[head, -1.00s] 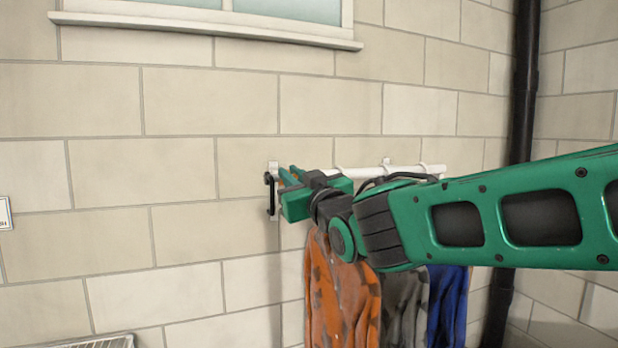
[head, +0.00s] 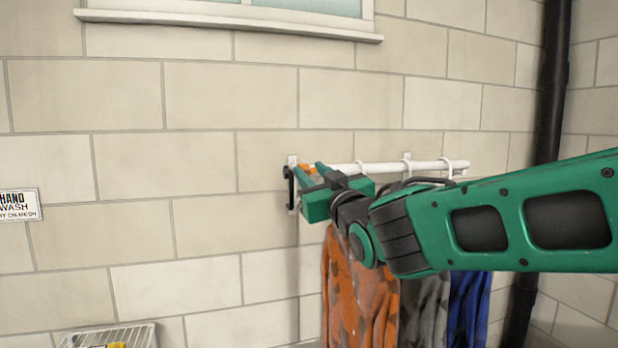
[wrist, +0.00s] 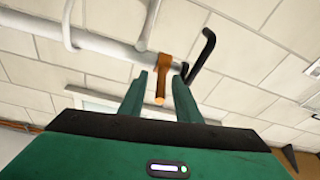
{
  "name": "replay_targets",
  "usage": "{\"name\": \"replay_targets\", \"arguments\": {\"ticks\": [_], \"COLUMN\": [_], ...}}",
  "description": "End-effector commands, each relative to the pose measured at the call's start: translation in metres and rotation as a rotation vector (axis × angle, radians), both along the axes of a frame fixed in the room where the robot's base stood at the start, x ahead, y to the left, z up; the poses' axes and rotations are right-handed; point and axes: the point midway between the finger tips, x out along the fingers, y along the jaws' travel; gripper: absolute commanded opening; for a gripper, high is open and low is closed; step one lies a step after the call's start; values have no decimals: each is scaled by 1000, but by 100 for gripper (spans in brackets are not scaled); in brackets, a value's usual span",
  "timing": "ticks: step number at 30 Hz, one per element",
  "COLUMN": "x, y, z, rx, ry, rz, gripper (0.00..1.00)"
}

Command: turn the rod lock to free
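The white rod (head: 388,167) runs along the block wall. An orange-brown lever (wrist: 163,78), which looks like the rod lock, hangs near the rod's left end in the wrist view. In the head view only a little orange (head: 308,169) shows by my fingers. My gripper (head: 311,169) is at that left end. In the wrist view my gripper (wrist: 161,78) has its two green fingers apart, one on each side of the lever, with gaps showing. A black hooked handle (wrist: 200,55) is just right of the fingers; it also shows in the head view (head: 290,188).
Orange (head: 350,300), grey (head: 425,310) and blue (head: 468,305) garments hang below the rod. A dark pipe (head: 552,90) stands to the right. A wire rack (head: 140,336) is at lower left and a sign (head: 18,205) is on the wall.

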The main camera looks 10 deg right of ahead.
Motion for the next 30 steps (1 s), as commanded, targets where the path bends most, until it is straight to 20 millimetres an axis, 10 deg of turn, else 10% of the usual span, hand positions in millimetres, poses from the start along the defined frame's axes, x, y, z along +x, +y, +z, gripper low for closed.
{"name": "replay_targets", "arguments": {"ticks": [30], "x": [-103], "y": [-16], "z": [-25], "rx": [0], "ry": [1], "rz": [0], "gripper": [30]}}
